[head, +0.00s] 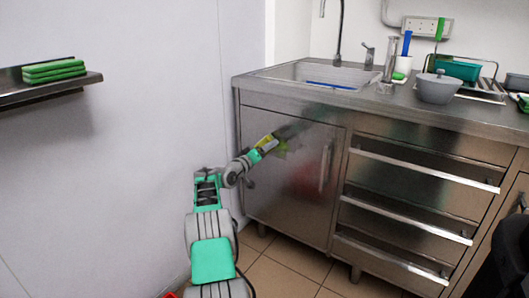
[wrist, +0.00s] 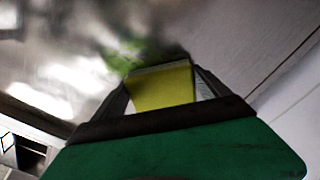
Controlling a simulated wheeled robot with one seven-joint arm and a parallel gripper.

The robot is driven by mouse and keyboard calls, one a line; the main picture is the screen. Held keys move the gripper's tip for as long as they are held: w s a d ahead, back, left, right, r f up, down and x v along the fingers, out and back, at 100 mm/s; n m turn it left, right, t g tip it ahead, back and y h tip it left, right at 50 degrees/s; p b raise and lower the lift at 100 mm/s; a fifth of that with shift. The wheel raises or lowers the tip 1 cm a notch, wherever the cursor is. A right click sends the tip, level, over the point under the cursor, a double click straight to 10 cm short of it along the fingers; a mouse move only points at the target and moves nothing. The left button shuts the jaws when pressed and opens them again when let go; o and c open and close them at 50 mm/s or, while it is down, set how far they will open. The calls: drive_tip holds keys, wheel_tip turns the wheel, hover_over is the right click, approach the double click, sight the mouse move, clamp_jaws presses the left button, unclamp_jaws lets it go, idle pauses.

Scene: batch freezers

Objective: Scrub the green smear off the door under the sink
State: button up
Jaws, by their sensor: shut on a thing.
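My gripper (head: 265,146) is shut on a yellow sponge (wrist: 163,87), which sticks out between the two fingers in the wrist view. The gripper is in front of the steel door under the sink (head: 265,195). A blurred green smear (wrist: 128,55) shows on the door just beyond the sponge's edge in the wrist view. In the head view some green (head: 283,147) shows beside the gripper tip. I cannot tell whether the sponge touches the door. The gripper and sponge hide part of the door.
The sink basin (head: 325,76) is above the door, and a vertical door handle (head: 324,168) is at its right. Drawers with bar handles (head: 415,172) stand to the right. A wall shelf (head: 45,91) with green cloths (head: 54,70) juts out at left. The tiled floor (head: 285,262) in front is clear.

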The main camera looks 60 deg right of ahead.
drive_tip(key=shift+d, duration=0.25)
drive_tip(key=shift+s, duration=0.1)
